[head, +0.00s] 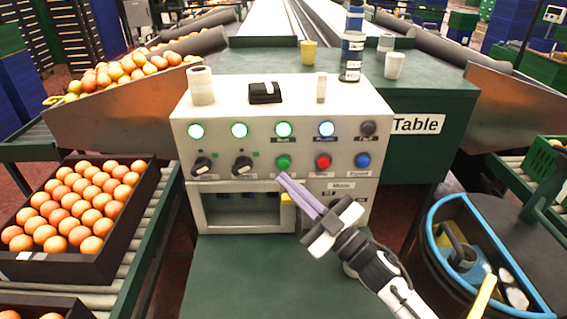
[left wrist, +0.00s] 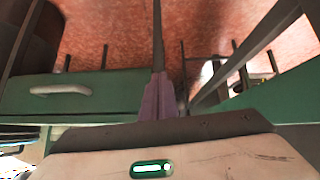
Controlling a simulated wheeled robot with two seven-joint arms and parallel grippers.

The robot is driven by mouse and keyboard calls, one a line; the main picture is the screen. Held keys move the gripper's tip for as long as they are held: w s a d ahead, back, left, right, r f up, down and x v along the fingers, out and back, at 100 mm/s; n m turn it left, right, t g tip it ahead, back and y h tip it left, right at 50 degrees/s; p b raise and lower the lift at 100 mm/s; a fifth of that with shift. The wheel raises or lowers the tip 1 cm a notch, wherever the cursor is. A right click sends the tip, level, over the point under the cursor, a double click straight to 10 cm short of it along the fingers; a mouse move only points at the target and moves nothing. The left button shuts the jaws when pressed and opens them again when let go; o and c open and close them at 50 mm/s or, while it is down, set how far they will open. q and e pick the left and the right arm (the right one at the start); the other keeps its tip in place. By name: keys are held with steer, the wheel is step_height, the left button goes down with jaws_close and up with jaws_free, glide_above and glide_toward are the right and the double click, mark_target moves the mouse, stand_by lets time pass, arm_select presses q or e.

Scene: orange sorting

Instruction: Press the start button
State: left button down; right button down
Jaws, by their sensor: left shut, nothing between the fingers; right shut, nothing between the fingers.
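A pale control box (head: 185,140) stands on the green table. Its lower row has a green button (head: 283,162), a red button (head: 323,161) and a blue button (head: 362,160); their labels are too small to read surely, and the green one's is partly covered. My right gripper (head: 284,182) is shut and empty, its purple fingertips just below the green button in the picture; I cannot tell whether they touch the panel. My left gripper (left wrist: 160,90) is shut and empty in the left wrist view, over the floor and a green frame. It is not in the head view.
Two black knobs (head: 202,166) sit left of the green button, under lit lamps (head: 239,130). A crate of oranges (head: 135,215) stands left, a blue-rimmed bin (head: 432,215) right.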

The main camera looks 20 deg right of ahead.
steer(key=s, duration=0.1)
steer(key=s+a+p, duration=0.1)
steer(key=s, duration=0.1)
steer(key=shift+s, duration=0.1)
stand_by(0.8)
